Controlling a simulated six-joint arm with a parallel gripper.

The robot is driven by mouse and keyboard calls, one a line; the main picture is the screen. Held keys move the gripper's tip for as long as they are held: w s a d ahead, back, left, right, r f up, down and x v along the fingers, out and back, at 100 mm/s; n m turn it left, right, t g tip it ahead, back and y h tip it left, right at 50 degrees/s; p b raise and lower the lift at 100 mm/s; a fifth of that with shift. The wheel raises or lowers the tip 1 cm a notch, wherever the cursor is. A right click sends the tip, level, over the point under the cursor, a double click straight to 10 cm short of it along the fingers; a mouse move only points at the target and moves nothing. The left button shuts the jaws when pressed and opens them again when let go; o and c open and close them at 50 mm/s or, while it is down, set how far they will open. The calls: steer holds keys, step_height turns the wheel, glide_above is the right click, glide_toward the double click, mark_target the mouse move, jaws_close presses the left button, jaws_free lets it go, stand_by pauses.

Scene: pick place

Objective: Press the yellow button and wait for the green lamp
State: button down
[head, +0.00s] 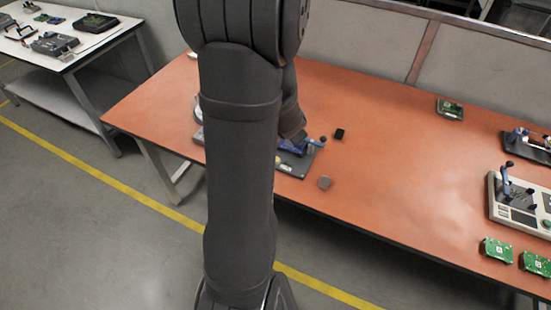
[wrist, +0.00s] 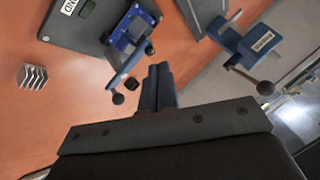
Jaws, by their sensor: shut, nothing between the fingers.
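My gripper (wrist: 160,72) shows in the wrist view with its dark fingers together and nothing between them. It is close to a blue toggle clamp (wrist: 128,48) with a black ball knob, mounted on a dark plate (wrist: 85,22); I cannot tell whether they touch. In the head view my arm covers the middle, and the fingertips are hidden. A light grey control panel (head: 512,214) with a blue lever stands at the right edge of the orange table, partly cut off. I cannot make out a yellow button or a lit green lamp in either view.
The orange table (head: 400,180) has free room right of centre. A dark block (head: 339,134) and a grey finned block (head: 325,183) lie near the clamp plate. Green circuit boards (head: 497,251) lie at the front right. Another blue clamp (wrist: 250,42) shows in the wrist view.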

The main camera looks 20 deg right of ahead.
steer(key=a+n, duration=0.1)
steer(key=a+n+t+y, duration=0.1)
steer(key=a, duration=0.1)
steer(key=a+n+y, duration=0.1)
steer(key=shift+s+a+f+t, duration=0.3)
steer(key=shift+s, duration=0.05)
steer(key=shift+f, duration=4.4)
steer(key=shift+f, duration=0.1)
steer(key=shift+f, duration=0.3)
steer(key=shift+f, duration=0.4)
steer(key=shift+r, duration=0.8)
steer(key=shift+r, duration=0.1)
